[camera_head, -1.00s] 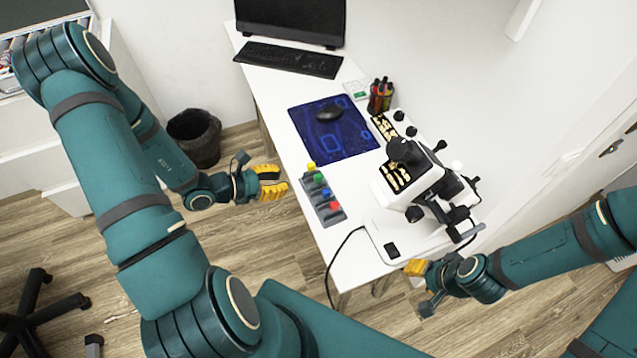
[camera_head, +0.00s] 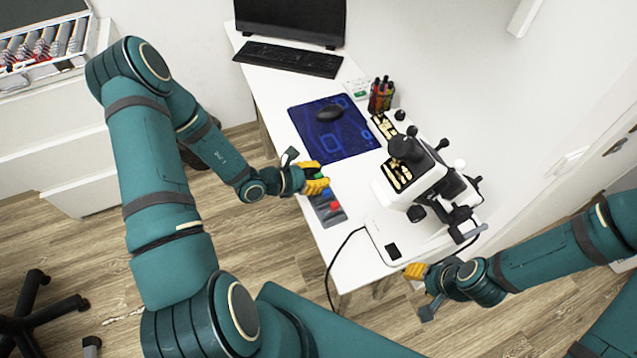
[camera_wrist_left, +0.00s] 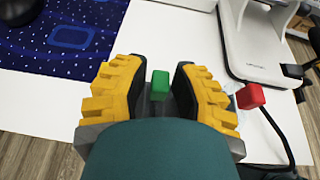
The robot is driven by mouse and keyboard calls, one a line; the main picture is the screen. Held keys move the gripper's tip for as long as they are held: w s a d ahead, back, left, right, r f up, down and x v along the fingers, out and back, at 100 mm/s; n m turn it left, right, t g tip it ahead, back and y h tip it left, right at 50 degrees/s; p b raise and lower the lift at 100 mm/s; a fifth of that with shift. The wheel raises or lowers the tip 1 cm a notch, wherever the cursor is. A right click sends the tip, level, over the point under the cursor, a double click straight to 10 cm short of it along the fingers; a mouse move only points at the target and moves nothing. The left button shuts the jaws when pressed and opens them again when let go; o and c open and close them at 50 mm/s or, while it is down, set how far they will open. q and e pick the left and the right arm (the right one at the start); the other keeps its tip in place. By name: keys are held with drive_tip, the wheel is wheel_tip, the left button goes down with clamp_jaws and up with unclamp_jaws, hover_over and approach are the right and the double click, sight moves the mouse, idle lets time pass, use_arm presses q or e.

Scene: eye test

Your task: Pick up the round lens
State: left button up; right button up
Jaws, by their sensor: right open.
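I cannot make out a round lens for certain in any view. A grey rack (camera_head: 328,214) with small coloured pieces lies on the desk, among them a blue piece (camera_head: 326,192) and a red piece (camera_head: 335,205). My left gripper (camera_head: 316,177) is over the far part of the rack. In the left wrist view its yellow fingers (camera_wrist_left: 160,88) stand apart, with a green piece (camera_wrist_left: 160,85) between them and gaps visible on both sides. The red piece (camera_wrist_left: 250,96) shows to the right. My right gripper (camera_head: 416,272) is open and empty by the desk's front edge.
A white microscope-like device (camera_head: 420,185) stands on the right of the desk (camera_head: 300,60). A blue mat (camera_head: 345,145) with a black mouse (camera_head: 330,113), a keyboard (camera_head: 288,59) and a pen holder (camera_head: 381,97) lie further back. An open case (camera_head: 45,45) with several slotted items is at upper left.

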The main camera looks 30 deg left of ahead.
use_arm(q)
clamp_jaws()
